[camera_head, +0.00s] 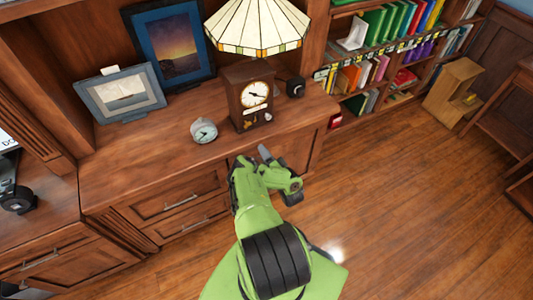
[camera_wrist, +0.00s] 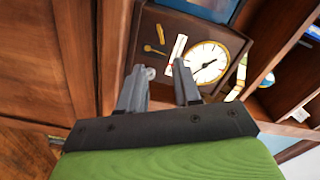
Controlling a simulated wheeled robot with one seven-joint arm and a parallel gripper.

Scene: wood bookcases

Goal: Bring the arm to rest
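My green arm reaches from the bottom of the head view toward the front of the wooden cabinet (camera_head: 130,165). My gripper (camera_head: 252,157) is in front of and below the cabinet top's front edge. In the wrist view, the two grey fingers of my gripper (camera_wrist: 161,72) stand apart. I see nothing held between them. The brown mantel clock (camera_head: 250,108) stands upright on the cabinet top, beyond the gripper. Its white dial shows beyond the fingertips in the wrist view, where the clock (camera_wrist: 233,47) appears tilted. A small pale round piece shows between the fingers there.
A small round alarm clock (camera_head: 204,131), framed pictures (camera_head: 120,93) and a lamp with a pale shade (camera_head: 258,27) stand on the cabinet. Bookshelves line the back. Open wood floor (camera_head: 420,210) lies to the right.

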